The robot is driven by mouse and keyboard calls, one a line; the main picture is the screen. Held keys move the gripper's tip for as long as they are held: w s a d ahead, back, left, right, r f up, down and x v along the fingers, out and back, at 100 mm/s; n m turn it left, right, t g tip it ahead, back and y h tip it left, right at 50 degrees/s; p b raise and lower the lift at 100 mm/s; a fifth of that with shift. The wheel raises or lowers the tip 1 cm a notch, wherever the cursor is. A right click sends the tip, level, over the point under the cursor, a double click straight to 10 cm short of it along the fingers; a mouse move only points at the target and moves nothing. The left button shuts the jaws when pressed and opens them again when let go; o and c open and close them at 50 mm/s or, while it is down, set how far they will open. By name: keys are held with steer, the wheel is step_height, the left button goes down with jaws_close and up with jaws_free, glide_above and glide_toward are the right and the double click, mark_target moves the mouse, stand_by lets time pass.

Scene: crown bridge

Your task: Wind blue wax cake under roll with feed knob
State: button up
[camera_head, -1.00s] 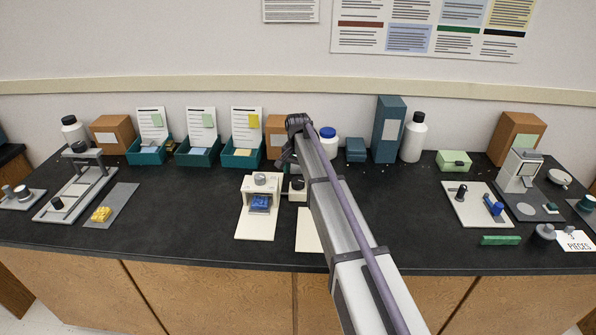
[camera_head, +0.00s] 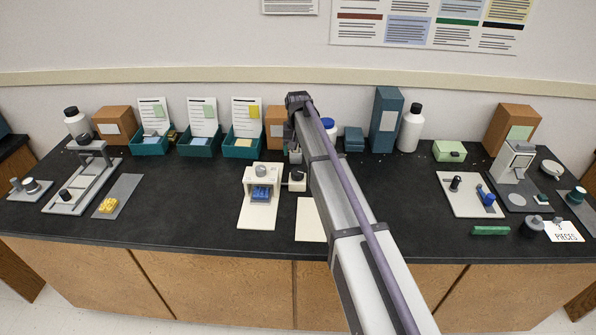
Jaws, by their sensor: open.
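A blue block (camera_head: 261,194), which looks like the blue wax cake, sits inside a small white frame (camera_head: 248,180) on a pale base plate left of my arm. A grey round knob (camera_head: 261,171) stands on top of the frame. A dark-ended knob (camera_head: 297,176) sticks out beside the frame on the right, close to my arm; I cannot tell which knob is the feed knob. The roll is not clearly visible.
Teal trays (camera_head: 243,151) with cards stand at the back. A white board (camera_head: 472,207) holds a blue-handled part at right. Dark counter is clear between.

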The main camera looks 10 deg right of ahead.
mark_target(298, 172)
step_height(298, 172, down, 11)
steer(key=n+b, duration=1)
steer(key=b, duration=0.1)
steer(key=shift+r, duration=0.1)
steer(key=c, duration=0.9)
